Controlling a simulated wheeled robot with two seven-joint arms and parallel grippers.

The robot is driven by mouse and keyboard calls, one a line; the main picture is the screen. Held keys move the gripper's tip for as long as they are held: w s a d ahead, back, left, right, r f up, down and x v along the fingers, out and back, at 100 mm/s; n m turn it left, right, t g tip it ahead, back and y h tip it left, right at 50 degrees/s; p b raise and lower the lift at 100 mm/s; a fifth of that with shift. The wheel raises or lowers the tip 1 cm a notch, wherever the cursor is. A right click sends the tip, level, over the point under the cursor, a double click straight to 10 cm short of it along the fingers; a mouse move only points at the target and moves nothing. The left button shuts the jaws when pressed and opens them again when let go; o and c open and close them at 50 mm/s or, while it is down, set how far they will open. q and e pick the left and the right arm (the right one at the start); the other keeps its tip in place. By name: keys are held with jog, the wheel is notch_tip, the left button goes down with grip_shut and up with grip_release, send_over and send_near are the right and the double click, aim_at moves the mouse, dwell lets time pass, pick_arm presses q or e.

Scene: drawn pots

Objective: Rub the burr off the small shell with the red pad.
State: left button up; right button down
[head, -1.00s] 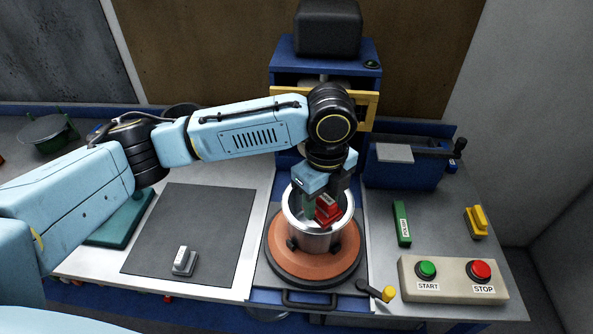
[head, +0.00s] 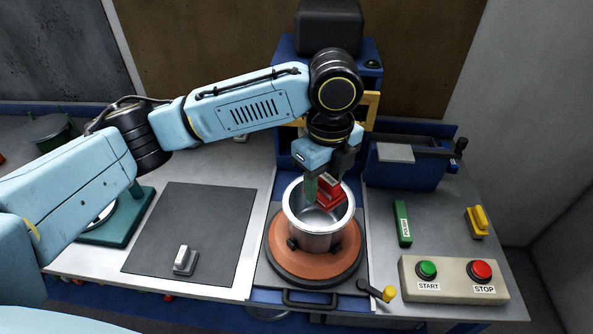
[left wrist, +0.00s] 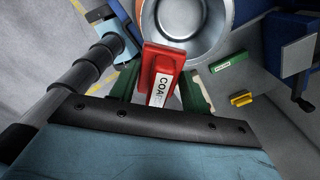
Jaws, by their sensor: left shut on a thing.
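The small shell (head: 311,238) is a silver metal pot, open at the top, standing upright on an orange-brown round plate (head: 345,262). I cannot tell if the pad touches the shell. No burr can be made out. My right gripper is out of view.
To the right are a green labelled block (head: 402,223), a yellow-handled tool (head: 476,222), and a box with START and STOP buttons (head: 455,279). A small lever (head: 377,290) is at the front. A blue bin (head: 405,170) stands behind. The dark mat (head: 195,225) at left is mostly bare.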

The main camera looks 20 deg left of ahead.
pick_arm(q)
jog(key=shift+f, duration=0.15)
jog(key=shift+s+a+f+b, duration=0.1)
jog(key=shift+a+f+b, duration=0.15)
jog(key=shift+f, duration=0.4)
jog(key=shift+a+f+b, duration=0.1)
jog(key=shift+a+f, duration=0.15)
jog(key=shift+f, duration=0.4)
jog(key=shift+f, duration=0.1)
jog(key=shift+f, duration=1.8)
jog(key=shift+f+b, duration=0.4)
jog(key=shift+f, duration=0.7)
